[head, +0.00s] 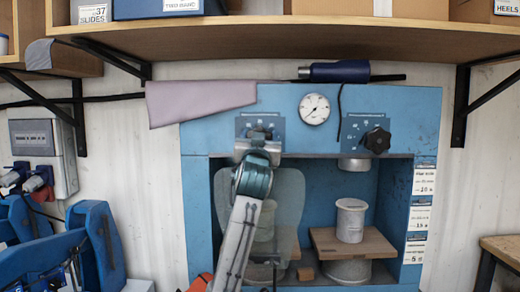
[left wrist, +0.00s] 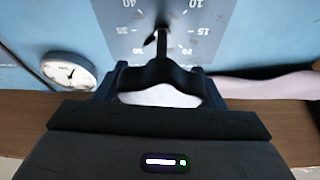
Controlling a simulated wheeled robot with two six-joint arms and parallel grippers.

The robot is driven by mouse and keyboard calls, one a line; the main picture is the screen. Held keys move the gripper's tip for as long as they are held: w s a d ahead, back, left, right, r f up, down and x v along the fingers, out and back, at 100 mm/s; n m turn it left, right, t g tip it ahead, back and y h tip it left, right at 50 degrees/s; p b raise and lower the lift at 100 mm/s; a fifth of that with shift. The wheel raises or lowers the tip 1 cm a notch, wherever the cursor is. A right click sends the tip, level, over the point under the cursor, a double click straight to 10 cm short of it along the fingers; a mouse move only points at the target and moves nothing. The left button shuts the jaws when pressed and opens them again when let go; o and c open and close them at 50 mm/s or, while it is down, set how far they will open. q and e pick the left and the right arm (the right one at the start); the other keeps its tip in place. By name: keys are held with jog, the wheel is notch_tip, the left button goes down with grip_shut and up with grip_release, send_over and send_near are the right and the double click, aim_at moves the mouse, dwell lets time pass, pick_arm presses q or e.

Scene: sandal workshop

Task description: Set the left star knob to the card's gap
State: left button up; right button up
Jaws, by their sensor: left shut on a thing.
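My left gripper (head: 258,146) reaches up to the left dial plate (head: 243,122) on the blue press. In the left wrist view the gripper (left wrist: 160,88) is shut on the black left star knob (left wrist: 164,72), one finger on each side. The dial plate (left wrist: 118,14) shows there upside down, with numbers such as 10, 15, 20 and 40 around the knob. A dark pointer stands near the plate's middle; its exact reading is hard to tell. In the head view the gripper mostly hides this knob. White cards (head: 424,181) hang on the press's right side, their print too small to read surely. My right gripper is not in view.
A second black star knob (head: 377,140) sits on the right dial plate, with a round gauge (head: 314,109) between the two.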

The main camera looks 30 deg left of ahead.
pick_arm(q)
jog(key=shift+f+n+y+b, duration=0.25)
jog(key=shift+n+y+b, duration=0.15)
jog(key=shift+n, duration=0.1)
jog(key=shift+r, duration=0.1)
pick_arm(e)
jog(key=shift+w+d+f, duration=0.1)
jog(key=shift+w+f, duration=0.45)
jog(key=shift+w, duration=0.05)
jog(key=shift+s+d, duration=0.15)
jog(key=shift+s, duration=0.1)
pick_arm(q)
jog(key=o, duration=1)
jog(key=shift+r, duration=0.1)
jog(key=shift+s+d+f+b, duration=0.15)
jog(key=shift+s+f+b, duration=0.05)
jog(key=shift+s+b, duration=0.1)
jog(key=b+v, duration=0.3)
jog(key=v, duration=0.7)
jog(key=shift+d+r, duration=0.1)
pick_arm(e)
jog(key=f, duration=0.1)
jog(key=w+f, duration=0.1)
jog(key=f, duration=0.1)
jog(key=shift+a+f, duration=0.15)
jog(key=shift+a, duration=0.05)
